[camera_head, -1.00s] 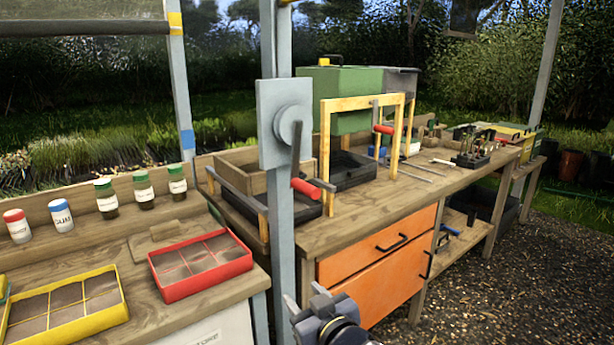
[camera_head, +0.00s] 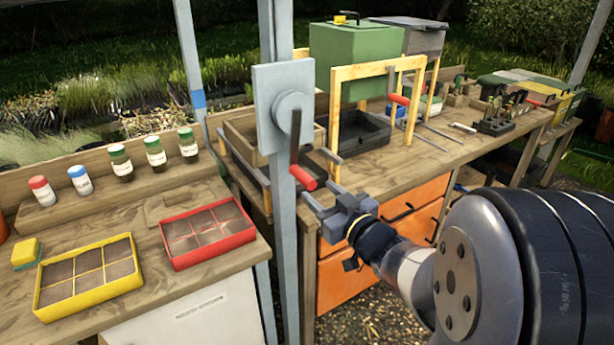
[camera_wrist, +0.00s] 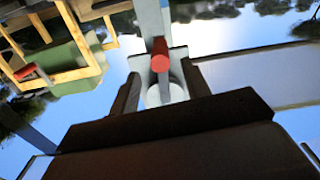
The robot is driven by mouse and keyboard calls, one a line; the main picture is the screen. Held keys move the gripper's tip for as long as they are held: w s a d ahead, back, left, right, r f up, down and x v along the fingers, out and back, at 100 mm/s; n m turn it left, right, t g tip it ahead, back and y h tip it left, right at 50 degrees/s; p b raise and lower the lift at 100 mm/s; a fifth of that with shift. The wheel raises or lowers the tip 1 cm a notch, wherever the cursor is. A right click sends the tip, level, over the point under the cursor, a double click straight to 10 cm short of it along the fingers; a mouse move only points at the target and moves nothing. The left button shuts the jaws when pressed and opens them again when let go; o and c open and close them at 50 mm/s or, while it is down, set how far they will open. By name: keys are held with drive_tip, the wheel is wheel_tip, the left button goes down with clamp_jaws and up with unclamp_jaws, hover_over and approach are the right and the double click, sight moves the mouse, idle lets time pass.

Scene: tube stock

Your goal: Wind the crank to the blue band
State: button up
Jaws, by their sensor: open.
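The crank has a grey hub (camera_head: 290,112) on a plate fixed to a grey post, a dark arm (camera_head: 295,140) hanging down, and a red handle (camera_head: 303,178) at its lower end. The blue band (camera_head: 198,102) is around a thinner post at left. My gripper (camera_head: 322,204) is open, just below and right of the handle. In the wrist view the red handle (camera_wrist: 160,56) shows nearly end-on, between the open fingers (camera_wrist: 160,84) and beyond them; I cannot tell whether they touch it.
A second red handle (camera_head: 398,99) is on the yellow wooden frame (camera_head: 375,72) over the bench. A red tray (camera_head: 208,262), a yellow tray (camera_head: 88,307) and several bottles stand on the left bench. Orange drawers (camera_head: 345,285) lie below my gripper.

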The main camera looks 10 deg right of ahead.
sight(305, 180)
drive_tip(key=x, duration=0.7)
drive_tip(key=shift+p, duration=0.35)
drive_tip(key=shift+c, duration=0.3)
clamp_jaws()
